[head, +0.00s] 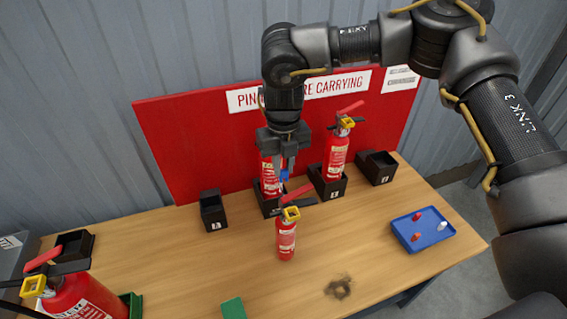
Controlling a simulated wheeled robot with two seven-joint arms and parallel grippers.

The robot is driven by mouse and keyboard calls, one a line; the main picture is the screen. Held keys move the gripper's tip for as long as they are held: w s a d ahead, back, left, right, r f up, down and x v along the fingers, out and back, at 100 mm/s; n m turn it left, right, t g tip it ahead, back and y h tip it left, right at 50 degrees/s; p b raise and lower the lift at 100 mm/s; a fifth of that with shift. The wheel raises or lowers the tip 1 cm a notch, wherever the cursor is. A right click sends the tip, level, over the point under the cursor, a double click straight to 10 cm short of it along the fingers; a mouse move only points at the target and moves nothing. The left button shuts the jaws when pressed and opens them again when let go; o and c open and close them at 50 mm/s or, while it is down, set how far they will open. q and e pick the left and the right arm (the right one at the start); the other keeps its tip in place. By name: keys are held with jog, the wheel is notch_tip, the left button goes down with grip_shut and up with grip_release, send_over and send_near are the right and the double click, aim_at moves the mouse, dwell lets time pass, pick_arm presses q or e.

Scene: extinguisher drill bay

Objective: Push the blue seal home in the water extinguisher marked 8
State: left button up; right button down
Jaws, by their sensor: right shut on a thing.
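My right gripper (285,160) comes down from above, shut on the small blue seal (284,175) at its fingertips. The seal is just above the red lever of a small red extinguisher (286,238) with a yellow collar, standing on the table. I cannot tell whether the seal touches it. A second red extinguisher (267,176) stands in a black holder behind the gripper, partly hidden. A third (336,158) stands in a black holder to the right. A large one (85,300) is at the front left. I cannot read a figure 8 on any. My left gripper is not in view.
A blue tray (430,239) with small red and white pieces lies at the right. Empty black holders (212,214) stand along the back and left. A red sign board (190,150) backs the table. A green block (233,308) and a dark scorch-like patch (339,288) are in front.

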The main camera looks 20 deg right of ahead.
aim_at(284, 176)
jog(key=shift+f, duration=0.15)
jog(key=shift+f+b, duration=1.9)
jog(key=shift+f, duration=0.55)
jog(key=shift+f+b, duration=0.35)
jog(key=shift+f, duration=0.35)
jog(key=shift+p, duration=0.4)
dwell(0.9)
jog(key=shift+f, duration=0.1)
dwell(0.4)
jog(key=c, duration=1.2)
grip_release()
jog(key=shift+w, duration=0.1)
jog(key=shift+c, duration=0.2)
